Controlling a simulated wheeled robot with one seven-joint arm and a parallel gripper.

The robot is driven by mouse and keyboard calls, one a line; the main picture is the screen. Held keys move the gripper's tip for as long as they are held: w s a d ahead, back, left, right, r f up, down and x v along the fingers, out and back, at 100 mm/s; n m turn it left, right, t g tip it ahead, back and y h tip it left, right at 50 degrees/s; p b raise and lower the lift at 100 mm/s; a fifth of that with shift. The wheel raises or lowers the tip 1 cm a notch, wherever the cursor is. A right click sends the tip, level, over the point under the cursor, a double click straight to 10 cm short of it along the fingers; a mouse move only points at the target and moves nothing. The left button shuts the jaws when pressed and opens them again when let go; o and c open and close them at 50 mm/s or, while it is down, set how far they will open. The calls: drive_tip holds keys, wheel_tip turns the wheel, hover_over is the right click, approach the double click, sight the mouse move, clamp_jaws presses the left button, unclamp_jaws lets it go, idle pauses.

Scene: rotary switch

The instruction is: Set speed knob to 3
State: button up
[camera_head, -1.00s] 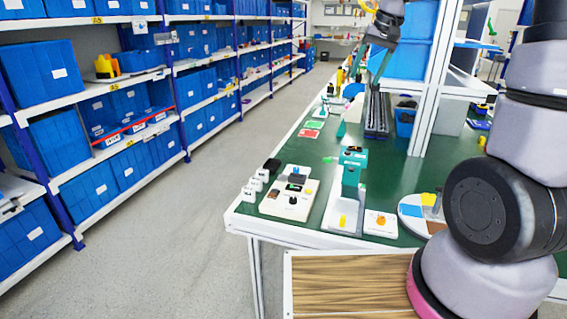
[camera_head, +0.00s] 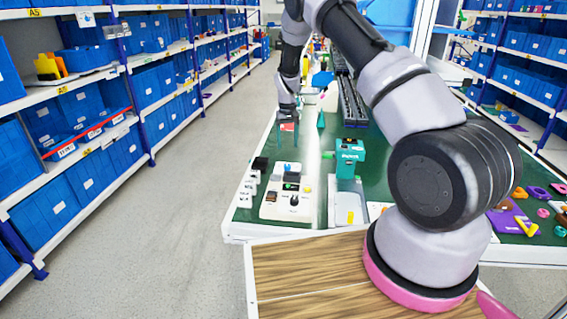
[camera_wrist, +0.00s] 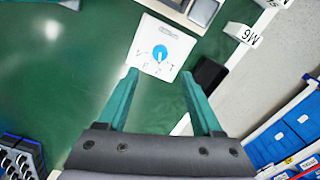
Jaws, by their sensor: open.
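The blue speed knob (camera_wrist: 160,53) sits on a square white plate (camera_wrist: 143,38) in the wrist view. A pale pointer mark on it runs toward the bottom of the picture. Small characters line the plate's lower side, too blurred to read surely. My gripper (camera_wrist: 159,75) is open and empty. Its two teal fingers reach toward the plate, and the knob shows between and beyond their tips, not touched.
A black box (camera_wrist: 209,72) stands close beside the plate, with white blocks (camera_wrist: 242,33) farther along the table edge. A white panel (camera_head: 282,207) with several controls and a teal device (camera_head: 349,150) stand nearby.

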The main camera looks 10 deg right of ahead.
sight(287, 165)
wheel_tip(287, 165, down, 10)
drive_tip(key=shift+r, duration=0.2)
clamp_jaws()
